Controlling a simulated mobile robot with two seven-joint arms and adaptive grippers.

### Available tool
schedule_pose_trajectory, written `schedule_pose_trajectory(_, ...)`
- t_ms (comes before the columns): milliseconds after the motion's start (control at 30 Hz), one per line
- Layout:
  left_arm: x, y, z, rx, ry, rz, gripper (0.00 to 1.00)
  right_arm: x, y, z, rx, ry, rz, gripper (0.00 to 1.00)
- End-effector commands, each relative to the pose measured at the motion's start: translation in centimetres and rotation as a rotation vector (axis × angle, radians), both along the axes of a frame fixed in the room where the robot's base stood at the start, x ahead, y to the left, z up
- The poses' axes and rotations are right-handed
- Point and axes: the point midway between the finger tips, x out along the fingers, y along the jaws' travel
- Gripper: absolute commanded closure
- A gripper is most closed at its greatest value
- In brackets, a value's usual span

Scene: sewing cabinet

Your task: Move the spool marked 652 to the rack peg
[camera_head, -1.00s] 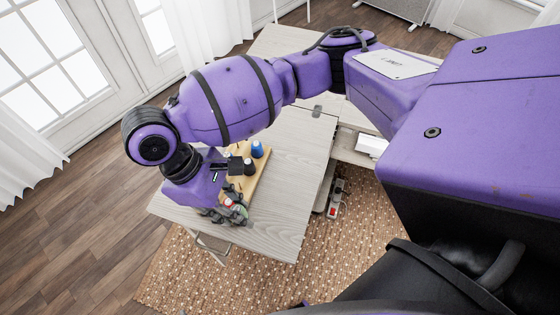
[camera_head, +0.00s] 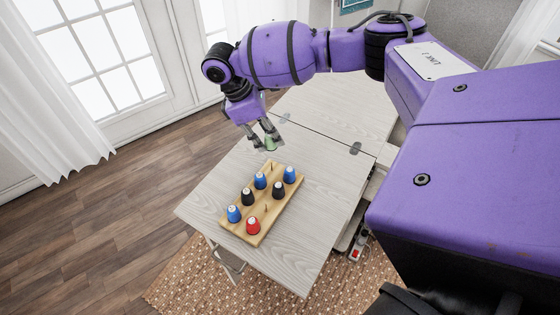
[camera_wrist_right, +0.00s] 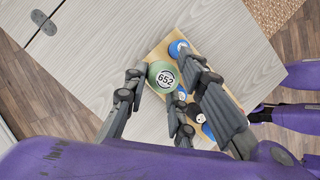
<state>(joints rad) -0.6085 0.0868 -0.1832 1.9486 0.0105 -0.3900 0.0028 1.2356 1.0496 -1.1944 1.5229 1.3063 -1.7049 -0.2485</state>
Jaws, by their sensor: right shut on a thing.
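The green spool marked 652 (camera_head: 270,144) is between the fingers of my right gripper (camera_head: 267,136). In the right wrist view its pale top with the number 652 (camera_wrist_right: 164,78) faces the camera, and the gripper (camera_wrist_right: 162,92) is shut on it. The wooden rack (camera_head: 239,231) lies below on the table. A bare peg (camera_head: 267,208) stands among its spools, and another thin bare peg (camera_head: 271,166) shows at its far end. The held spool is just beyond that far end in the head view; its exact height is unclear. My left gripper is not in view.
The pale table (camera_head: 293,255) is clear around the rack. A power strip (camera_head: 358,245) is beside the table at right.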

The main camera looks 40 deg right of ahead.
Motion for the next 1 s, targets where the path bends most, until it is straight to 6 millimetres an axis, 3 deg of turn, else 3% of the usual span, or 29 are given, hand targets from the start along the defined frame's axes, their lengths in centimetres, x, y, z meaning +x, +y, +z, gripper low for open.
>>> schedule_pose_trajectory(233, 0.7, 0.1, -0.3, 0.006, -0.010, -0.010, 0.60, 0.0, 0.1, -1.3, 0.001, 0.005, 0.033, 0.93)
schedule_pose_trajectory(567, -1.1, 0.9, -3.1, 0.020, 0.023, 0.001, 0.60, -0.2, 0.1, -5.9, 0.001, 0.009, 0.033, 0.93)
schedule_pose_trajectory(700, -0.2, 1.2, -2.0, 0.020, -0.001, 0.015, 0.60, 0.0, 0.1, -4.8, 0.001, -0.001, 0.031, 0.93)
schedule_pose_trajectory(1000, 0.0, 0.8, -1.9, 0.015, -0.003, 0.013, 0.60, 0.0, 0.2, -5.6, 0.002, 0.001, 0.031, 0.93)
